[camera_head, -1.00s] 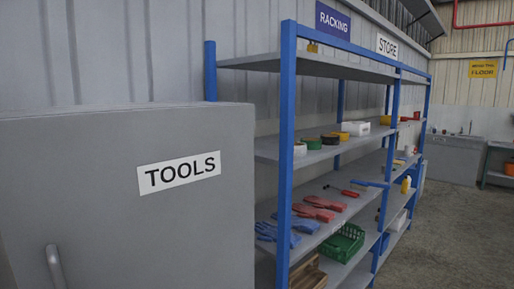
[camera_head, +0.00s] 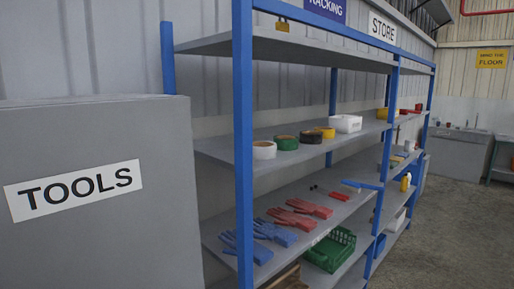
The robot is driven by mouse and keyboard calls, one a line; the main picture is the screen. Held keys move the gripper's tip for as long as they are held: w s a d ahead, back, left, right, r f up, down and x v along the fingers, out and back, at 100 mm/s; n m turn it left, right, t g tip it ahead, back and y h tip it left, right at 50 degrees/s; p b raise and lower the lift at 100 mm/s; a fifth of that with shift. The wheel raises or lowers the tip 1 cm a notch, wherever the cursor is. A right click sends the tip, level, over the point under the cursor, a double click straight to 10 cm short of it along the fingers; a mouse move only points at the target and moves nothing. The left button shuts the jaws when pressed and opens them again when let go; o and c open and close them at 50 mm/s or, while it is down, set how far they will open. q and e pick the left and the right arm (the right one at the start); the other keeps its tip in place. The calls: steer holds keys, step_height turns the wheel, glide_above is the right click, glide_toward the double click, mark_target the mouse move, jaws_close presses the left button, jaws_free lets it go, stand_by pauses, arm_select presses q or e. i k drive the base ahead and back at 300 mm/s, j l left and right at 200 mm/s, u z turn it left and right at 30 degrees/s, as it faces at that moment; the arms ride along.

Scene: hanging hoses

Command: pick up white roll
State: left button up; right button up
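The white roll (camera_head: 264,150) lies on the second shelf from the top of the blue and grey rack, near the rack's front left post. It is the nearest in a row of rolls, with a green roll (camera_head: 286,142), a black roll (camera_head: 311,136) and a yellow roll (camera_head: 325,131) to its right. Neither of my grippers shows in the head view.
A grey tools cabinet (camera_head: 100,230) stands close on the left. The rack's blue front post (camera_head: 243,150) rises just left of the white roll. A white box (camera_head: 345,123) sits farther along that shelf. Gloves (camera_head: 310,207) and a green crate (camera_head: 332,247) are lower. The floor (camera_head: 450,235) at right is clear.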

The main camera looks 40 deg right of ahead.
mark_target(262, 150)
steer(key=l+u, duration=0.3)
steer(key=l, duration=0.8)
steer(key=l+u, duration=0.15)
steer(key=l, duration=2.05)
